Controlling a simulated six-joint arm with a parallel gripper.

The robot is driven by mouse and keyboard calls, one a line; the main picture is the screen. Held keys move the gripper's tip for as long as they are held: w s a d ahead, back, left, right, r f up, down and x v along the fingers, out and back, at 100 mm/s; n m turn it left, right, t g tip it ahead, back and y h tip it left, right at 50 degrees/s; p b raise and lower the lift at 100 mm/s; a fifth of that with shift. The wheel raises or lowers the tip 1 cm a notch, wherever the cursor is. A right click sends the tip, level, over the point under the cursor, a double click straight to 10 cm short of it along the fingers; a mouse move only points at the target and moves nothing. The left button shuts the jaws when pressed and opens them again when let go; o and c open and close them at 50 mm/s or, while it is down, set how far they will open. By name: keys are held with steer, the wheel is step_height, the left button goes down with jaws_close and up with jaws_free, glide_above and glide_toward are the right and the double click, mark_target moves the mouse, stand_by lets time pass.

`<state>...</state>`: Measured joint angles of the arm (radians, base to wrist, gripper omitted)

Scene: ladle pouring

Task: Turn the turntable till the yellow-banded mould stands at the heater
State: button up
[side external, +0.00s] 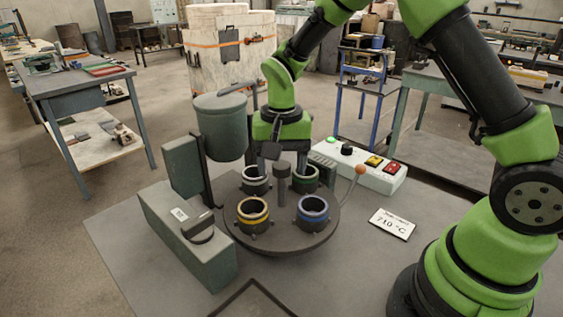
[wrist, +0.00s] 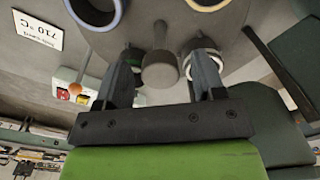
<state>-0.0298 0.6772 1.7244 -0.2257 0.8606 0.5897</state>
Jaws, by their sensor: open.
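The round dark turntable (side external: 283,238) carries moulds around a grey centre post (side external: 282,185). The yellow-banded mould (side external: 253,214) is at the front left, beside a grey-green box (side external: 190,238). The blue-banded mould (side external: 313,213) is at the front right, the green-banded mould (side external: 305,178) at the back right and the white-banded mould (side external: 255,180) at the back left. I cannot tell for sure which unit is the heater. My gripper (side external: 274,152) is open and empty above the back of the turntable. In the wrist view, its fingers (wrist: 164,48) appear on either side of the post.
A grey-green pot (side external: 220,125) stands at the back left. A white control box (side external: 368,172) with buttons is at the back right, near an orange ball knob (side external: 360,169) on a rod. A sign reading 710 °C (side external: 392,224) lies right of the turntable.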

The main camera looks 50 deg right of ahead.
jaws_close()
steer(key=shift+m, duration=10.2)
